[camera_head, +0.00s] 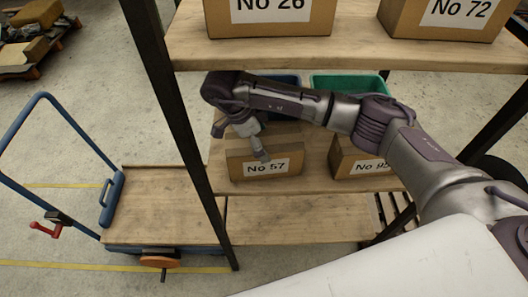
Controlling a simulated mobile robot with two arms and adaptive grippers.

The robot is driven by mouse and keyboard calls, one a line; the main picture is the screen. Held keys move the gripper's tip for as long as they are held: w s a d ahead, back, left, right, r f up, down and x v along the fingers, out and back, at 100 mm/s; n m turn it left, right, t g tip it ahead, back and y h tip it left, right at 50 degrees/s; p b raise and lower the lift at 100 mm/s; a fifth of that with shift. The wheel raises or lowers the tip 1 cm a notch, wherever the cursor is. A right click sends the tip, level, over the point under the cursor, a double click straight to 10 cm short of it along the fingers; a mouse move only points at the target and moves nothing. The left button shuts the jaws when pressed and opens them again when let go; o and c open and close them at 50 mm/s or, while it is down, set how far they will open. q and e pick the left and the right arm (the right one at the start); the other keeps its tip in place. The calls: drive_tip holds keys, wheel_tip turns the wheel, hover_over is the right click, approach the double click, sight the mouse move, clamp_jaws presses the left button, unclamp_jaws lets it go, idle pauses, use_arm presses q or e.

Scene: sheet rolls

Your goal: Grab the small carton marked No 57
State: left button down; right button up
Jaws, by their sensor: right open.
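The small carton marked No 57 (240,168) stands on the middle shelf (303,151) with its label facing me. My right arm reaches in from the right, and my right gripper (240,146) points down at the carton's top and front edge. One finger overlaps the top of the front face beside the label, and the other is at the upper left. The gripper is open with nothing visible between the fingers. I cannot tell whether a finger touches the carton. My left gripper is not in view.
Carton No 26 (222,22) and carton No 72 (408,20) stand on the shelf above. A partly hidden carton (343,161) stands right of No 57. A green bin (340,82) is behind my arm. A dark post (176,110) and a blue trolley (125,205) are left.

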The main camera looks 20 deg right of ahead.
drive_tip(key=x, duration=0.3)
drive_tip(key=shift+w+d+f+p, duration=0.1)
drive_tip(key=shift+d+f+p, duration=0.1)
drive_tip(key=shift+p, duration=0.15)
drive_tip(key=shift+c, duration=0.2)
drive_tip(key=c, duration=1.3)
drive_tip(key=shift+w+r, duration=0.1)
drive_tip(key=shift+c, duration=1.1)
drive_tip(key=shift+r, duration=0.15)
